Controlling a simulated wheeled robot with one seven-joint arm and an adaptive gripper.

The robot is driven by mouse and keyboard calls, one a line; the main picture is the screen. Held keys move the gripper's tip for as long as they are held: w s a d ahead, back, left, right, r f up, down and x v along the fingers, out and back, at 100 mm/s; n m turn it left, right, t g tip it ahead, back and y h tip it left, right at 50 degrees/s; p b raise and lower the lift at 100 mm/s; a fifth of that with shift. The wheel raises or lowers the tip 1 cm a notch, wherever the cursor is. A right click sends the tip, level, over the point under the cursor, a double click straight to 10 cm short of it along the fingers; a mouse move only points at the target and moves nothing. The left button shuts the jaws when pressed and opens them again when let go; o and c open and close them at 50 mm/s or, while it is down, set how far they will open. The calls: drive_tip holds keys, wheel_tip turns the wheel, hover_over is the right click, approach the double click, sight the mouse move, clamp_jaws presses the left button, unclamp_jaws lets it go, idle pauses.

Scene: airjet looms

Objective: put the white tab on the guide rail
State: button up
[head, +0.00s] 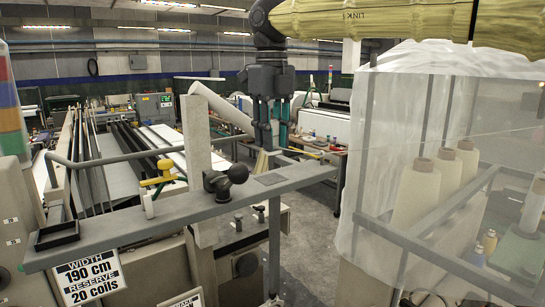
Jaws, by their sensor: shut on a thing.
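My gripper (270,146) hangs pointing down from the arm at the top, over the right part of the guide rail. Its dark fingers with teal sides are close together. A small pale tab (262,162), which I take for the white tab, shows at the fingertips, upright and just above or behind the rail; I cannot tell whether it touches. The guide rail (190,205) is a long grey flat bar running from lower left to upper right. A darker grey rectangular patch (272,179) lies on its top, just below the tab in the picture.
A black open tray (57,235) sits on the rail's left end. A black knob (226,182) and a yellow-handled valve (158,173) stand along the rail. Translucent sheeting (395,140) around large cream cones (415,195) stands at right. Open floor (315,230) lies between.

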drive_tip(key=shift+s+f, duration=0.2)
drive_tip(key=shift+s, duration=0.25)
drive_tip(key=f, duration=0.1)
drive_tip(key=w+f+p, duration=0.1)
drive_tip(key=f, duration=0.1)
drive_tip(key=w+f+p, duration=0.1)
drive_tip(key=f, duration=0.1)
drive_tip(key=shift+s+f, duration=0.1)
drive_tip(key=shift+s, duration=0.45)
drive_tip(key=shift+w+a+f, duration=0.1)
drive_tip(key=shift+w+f, duration=0.05)
drive_tip(key=shift+w, duration=0.15)
drive_tip(key=o, duration=1)
drive_tip(key=shift+s, duration=0.15)
